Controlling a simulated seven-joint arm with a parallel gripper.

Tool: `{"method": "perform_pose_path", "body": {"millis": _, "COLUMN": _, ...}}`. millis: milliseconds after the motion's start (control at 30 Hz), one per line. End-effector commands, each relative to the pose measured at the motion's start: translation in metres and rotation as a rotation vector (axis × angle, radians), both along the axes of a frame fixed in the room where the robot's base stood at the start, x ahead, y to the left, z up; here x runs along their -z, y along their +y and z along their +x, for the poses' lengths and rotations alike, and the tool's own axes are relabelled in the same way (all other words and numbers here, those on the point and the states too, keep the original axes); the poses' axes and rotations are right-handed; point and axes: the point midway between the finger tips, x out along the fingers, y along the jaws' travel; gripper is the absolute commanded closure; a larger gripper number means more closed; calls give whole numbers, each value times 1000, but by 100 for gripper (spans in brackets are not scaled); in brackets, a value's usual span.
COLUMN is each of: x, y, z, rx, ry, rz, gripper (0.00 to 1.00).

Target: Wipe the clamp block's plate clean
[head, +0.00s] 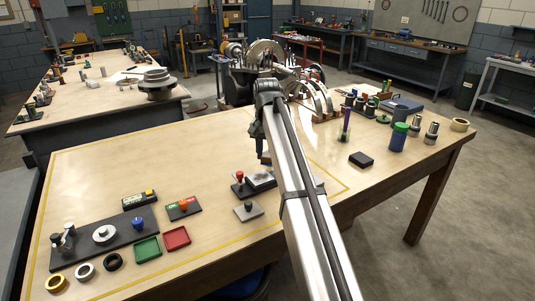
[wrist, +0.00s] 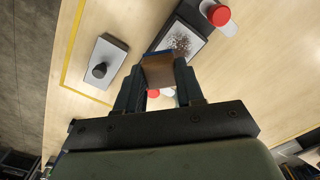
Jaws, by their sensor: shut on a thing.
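My gripper (wrist: 160,88) is shut on a small brown and blue-grey block (wrist: 158,72), held between its fingertips. The clamp block's plate (wrist: 184,40) is pale with a dark edge and carries a patch of dark brown specks. The held block overlaps the plate's near end in the wrist view, and I cannot tell whether they touch. A red knob (wrist: 153,93) shows partly between the fingers. In the head view the red-knobbed clamp block (head: 239,187) and its plate (head: 260,179) lie beside my arm, which partly hides them.
A grey plate with a black knob (wrist: 110,62) lies left of the clamp block in the wrist view. A red-topped white thing (wrist: 224,22) stands right of the plate. Red (head: 177,238) and green (head: 147,250) trays lie left. A black block (head: 361,160) lies right.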

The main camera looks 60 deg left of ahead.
Motion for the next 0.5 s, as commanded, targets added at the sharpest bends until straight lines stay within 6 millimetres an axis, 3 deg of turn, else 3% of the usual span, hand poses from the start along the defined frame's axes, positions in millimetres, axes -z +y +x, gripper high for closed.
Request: {"method": "perform_pose_path", "body": {"millis": 500, "x": 36, "y": 0, "z": 0, "rx": 8, "ry": 0, "rz": 0, "gripper": 87}}
